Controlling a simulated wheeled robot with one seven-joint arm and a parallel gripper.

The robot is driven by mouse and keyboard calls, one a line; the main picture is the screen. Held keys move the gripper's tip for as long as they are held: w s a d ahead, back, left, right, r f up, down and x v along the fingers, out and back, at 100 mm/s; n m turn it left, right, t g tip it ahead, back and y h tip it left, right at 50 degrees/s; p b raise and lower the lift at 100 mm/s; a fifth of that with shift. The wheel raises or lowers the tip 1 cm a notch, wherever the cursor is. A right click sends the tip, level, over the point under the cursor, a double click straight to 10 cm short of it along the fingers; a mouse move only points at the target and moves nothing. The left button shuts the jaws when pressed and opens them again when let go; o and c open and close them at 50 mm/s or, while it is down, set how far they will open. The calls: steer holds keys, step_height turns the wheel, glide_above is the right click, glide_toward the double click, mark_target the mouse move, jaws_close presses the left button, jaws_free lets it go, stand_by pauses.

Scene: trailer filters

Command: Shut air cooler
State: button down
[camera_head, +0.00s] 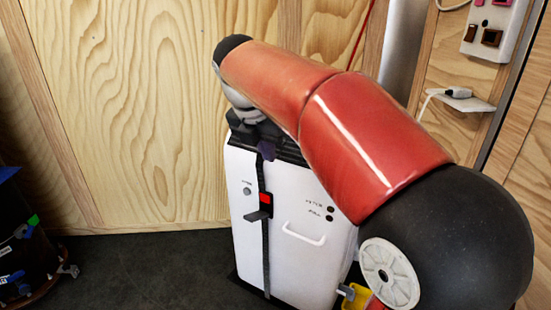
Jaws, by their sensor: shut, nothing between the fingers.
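The air cooler (293,261) is a white upright box with a dark top, standing on the dark floor below my arm. A black strap with a red buckle (265,198) runs down its front. A white handle (303,236) and small dark knobs (330,213) show to the right of the strap. My gripper (266,150) is shut and empty, at the upper front edge of the cooler near the top of the strap. I cannot tell whether it touches the cooler. My arm hides much of the cooler's top and right side.
A plywood wall (140,110) stands right behind the cooler. A dark bin with coloured clips (25,240) stands at the far left. A power strip (490,30) and a small shelf with a plug (460,97) are at the upper right. The floor (150,270) left of the cooler is clear.

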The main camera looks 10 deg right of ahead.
mark_target(283, 165)
steer(key=w+d+f, duration=0.1)
steer(key=f, duration=0.1)
steer(key=w+d+f+b, duration=0.1)
steer(key=w+f, duration=0.1)
steer(key=f, duration=0.1)
steer(key=w+d+f+b, duration=0.1)
steer(key=f, duration=0.1)
steer(key=shift+w+d+f, duration=0.3)
steer(key=shift+w, duration=0.1)
steer(key=shift+w+d, duration=0.3)
steer(key=shift+w, duration=0.05)
steer(key=shift+r, duration=0.1)
steer(key=shift+w+d+r, duration=0.1)
steer(key=shift+w, duration=0.05)
steer(key=w+d+p, duration=0.2)
steer(key=p, duration=0.1)
steer(key=w+d+p, duration=0.2)
steer(key=w+p, duration=0.1)
steer(key=shift+w+d+r, duration=0.15)
steer(key=shift+w+r, duration=0.05)
steer(key=shift+w+d+f+p, duration=0.1)
steer(key=shift+w+d+p, duration=0.1)
steer(key=shift+p, duration=0.2)
steer(key=shift+w+f, duration=0.1)
steer(key=shift+f, duration=0.05)
